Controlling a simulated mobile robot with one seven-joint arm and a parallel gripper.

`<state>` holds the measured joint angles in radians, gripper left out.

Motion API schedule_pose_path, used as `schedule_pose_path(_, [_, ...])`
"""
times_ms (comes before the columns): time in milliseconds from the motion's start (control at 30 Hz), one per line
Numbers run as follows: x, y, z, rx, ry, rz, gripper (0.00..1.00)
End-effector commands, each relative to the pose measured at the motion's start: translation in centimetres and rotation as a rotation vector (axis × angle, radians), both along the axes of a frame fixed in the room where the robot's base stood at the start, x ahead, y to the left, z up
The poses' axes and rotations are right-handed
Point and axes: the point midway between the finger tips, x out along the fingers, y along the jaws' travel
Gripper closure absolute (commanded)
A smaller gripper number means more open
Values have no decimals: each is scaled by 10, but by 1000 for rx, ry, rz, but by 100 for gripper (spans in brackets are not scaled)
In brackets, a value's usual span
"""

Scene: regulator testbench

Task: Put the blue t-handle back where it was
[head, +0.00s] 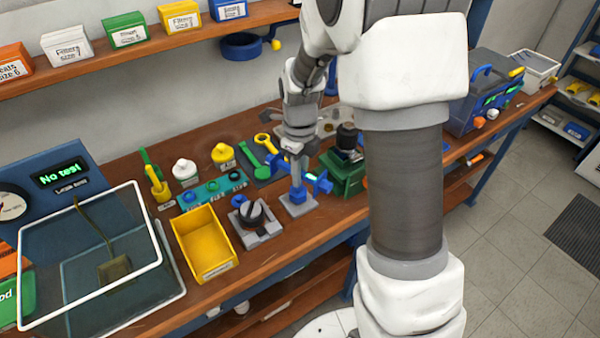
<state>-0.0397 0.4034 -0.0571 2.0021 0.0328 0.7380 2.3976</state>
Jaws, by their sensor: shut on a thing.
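My gripper (298,178) reaches down at the middle of the workbench, with its narrow grey fingers pointing downward. It is shut on a small blue piece that appears to be the blue t-handle (298,195). The handle is low over a small grey block (298,208) near the bench's front edge. I cannot tell whether it rests in the block or is just above it. The fingers hide part of the handle. A blue fitting with knobs (320,182) is just right of the fingers.
A grey fixture with a black knob (252,216) and a yellow bin (204,242) stand to the left. A green block with a black top (345,170) is close on the right.

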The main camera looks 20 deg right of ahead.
Motion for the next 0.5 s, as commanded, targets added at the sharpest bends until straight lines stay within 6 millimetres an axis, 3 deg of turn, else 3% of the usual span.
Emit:
schedule_pose_path(467, [0, 0, -7, 1, -2, 0, 100])
schedule_pose_path(500, [0, 0, -8, 1, -1, 0, 78])
